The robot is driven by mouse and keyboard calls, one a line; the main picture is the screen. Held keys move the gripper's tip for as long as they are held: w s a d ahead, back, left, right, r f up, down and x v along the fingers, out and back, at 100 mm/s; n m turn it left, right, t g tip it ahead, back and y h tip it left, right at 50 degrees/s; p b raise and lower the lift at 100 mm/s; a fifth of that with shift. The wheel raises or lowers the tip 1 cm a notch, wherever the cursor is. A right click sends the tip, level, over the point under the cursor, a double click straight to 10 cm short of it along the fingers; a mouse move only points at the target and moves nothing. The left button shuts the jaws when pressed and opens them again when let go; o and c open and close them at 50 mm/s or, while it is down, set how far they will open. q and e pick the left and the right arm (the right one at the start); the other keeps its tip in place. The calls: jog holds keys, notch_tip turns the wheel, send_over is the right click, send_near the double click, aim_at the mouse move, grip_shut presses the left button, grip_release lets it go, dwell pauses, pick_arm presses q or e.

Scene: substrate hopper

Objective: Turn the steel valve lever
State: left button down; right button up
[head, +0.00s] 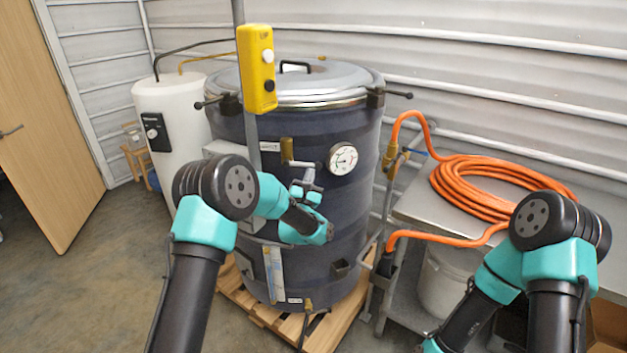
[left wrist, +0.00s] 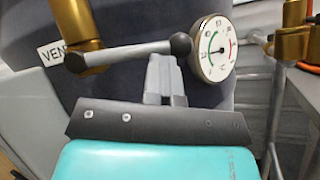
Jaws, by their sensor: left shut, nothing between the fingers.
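The steel valve lever (head: 304,164) sticks out roughly level to the right from a brass valve (head: 286,150) on the front of the dark drum. In the left wrist view the grey lever (left wrist: 130,52) ends in a dark round knob (left wrist: 181,44), and the brass valve (left wrist: 78,25) is at upper left. My left gripper (head: 309,174) is shut and empty, just below the lever's free end. Its fingertips (left wrist: 162,60) show just under the lever near the knob; I cannot tell whether they touch it. My right gripper is out of view.
A round dial gauge (head: 343,158) sits right of the lever, close to my left fingers. A yellow control box (head: 257,68) on a post stands before the drum (head: 345,215). An orange hose (head: 470,190) lies coiled on a steel table at right.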

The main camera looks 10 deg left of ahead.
pick_arm(q)
jog(key=shift+d+r, duration=0.3)
jog(key=shift+d, duration=0.25)
jog(key=shift+f, duration=0.1)
jog(key=s+f, duration=0.9)
dwell(0.4)
jog(key=shift+f, duration=0.2)
